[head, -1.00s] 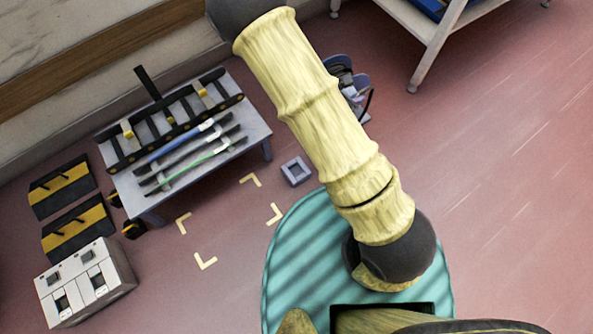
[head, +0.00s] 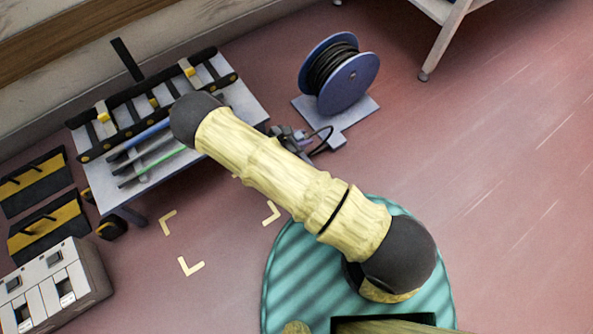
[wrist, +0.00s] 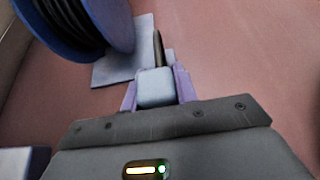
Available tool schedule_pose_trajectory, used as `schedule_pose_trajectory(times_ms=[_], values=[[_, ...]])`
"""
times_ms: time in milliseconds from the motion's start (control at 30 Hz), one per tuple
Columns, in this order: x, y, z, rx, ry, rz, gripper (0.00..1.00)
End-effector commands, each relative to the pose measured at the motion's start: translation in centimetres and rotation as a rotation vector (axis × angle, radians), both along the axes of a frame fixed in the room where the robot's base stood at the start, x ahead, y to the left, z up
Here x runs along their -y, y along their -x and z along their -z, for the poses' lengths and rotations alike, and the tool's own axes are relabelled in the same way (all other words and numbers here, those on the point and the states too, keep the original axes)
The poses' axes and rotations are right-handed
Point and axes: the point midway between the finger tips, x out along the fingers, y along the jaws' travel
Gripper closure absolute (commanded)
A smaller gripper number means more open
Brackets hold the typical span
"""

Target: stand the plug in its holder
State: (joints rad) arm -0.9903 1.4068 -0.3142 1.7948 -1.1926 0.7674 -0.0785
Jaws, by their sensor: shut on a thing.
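The plug (wrist: 155,92) is a pale blue-grey block in the wrist view, with a dark cable (wrist: 158,48) rising from its far end. My gripper (wrist: 156,79) has its two purple fingers pressed on the plug's sides. In the head view my gripper (head: 302,142) shows only partly beyond my arm, left of the dark looping cable (head: 327,139), and the plug is hard to make out. The square holder on the floor, seen in the earlier head view, is now hidden, apparently behind my arm.
A blue cable reel (head: 340,75) on a grey base plate (head: 353,122) stands close beyond my gripper. A low table (head: 250,100) with a rack and coloured rods is at left. A grey box (head: 55,285) is lower left. Floor at right is clear.

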Motion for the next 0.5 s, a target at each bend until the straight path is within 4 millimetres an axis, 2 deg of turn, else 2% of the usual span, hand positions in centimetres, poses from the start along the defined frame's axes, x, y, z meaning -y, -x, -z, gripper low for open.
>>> schedule_pose_trajectory(times_ms=[33,67,367,500], values=[[-0.3,0.1,1.2,0.001,-0.002,0.002,0.98],[-0.4,0.2,1.4,0.0,-0.003,0.003,0.98],[-0.5,0.3,1.4,-0.002,-0.005,0.004,0.98],[-0.5,0.3,2.3,-0.002,-0.005,0.004,0.98]])
